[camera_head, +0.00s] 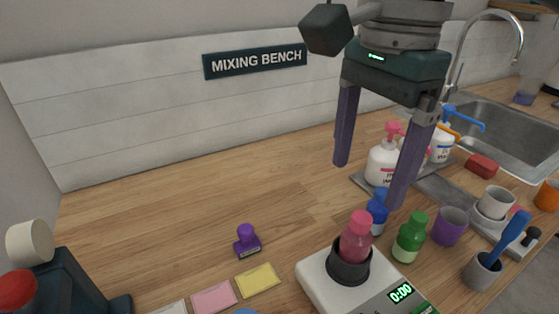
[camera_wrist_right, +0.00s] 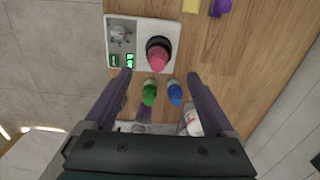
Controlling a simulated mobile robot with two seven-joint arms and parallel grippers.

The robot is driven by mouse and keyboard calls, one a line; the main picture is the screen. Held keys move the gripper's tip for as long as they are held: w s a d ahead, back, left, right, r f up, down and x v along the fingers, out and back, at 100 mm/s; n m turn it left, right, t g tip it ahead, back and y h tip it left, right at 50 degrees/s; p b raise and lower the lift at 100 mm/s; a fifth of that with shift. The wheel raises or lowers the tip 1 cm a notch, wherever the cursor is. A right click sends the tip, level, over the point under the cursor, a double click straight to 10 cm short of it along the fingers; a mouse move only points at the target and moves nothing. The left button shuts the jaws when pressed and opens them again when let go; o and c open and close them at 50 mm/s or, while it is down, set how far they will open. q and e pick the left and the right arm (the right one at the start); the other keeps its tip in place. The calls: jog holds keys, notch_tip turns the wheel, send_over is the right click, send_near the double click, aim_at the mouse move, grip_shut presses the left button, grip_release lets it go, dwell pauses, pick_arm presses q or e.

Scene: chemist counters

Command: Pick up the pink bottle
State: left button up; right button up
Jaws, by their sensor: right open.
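The pink bottle (camera_head: 356,237) stands upright in a dark round holder (camera_head: 350,264) on a white digital scale (camera_head: 318,281). In the right wrist view the pink bottle (camera_wrist_right: 158,58) shows from above, beyond the fingertips. My right gripper (camera_head: 370,184) is open, with its two purple fingers pointing down, above and behind the bottle and apart from it. In the wrist view my right gripper (camera_wrist_right: 160,75) has nothing between its fingertips but the view of the counter below. My left gripper is not in view.
A green bottle (camera_head: 409,238) and a blue bottle (camera_head: 377,215) stand close to the scale. A purple cup (camera_head: 449,226), white pump bottles (camera_head: 381,164) and a grey cup with a blue tool (camera_head: 482,271) are to the right. The counter's left and middle are mostly clear.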

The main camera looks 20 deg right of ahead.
aim_at(363, 217)
jog(key=shift+w+d+f+m+b, duration=0.2)
jog(key=shift+d+f+m+b, duration=0.1)
jog(key=shift+d+f+m, duration=0.35)
jog(key=shift+d+m, duration=0.2)
jog(key=shift+m, duration=0.05)
notch_tip(363, 217, down, 4)
jog(key=shift+s, duration=0.1)
jog(key=f, duration=0.5)
jog(key=shift+s+a, duration=0.15)
jog(key=shift+a, duration=0.2)
jog(key=shift+c, duration=0.3)
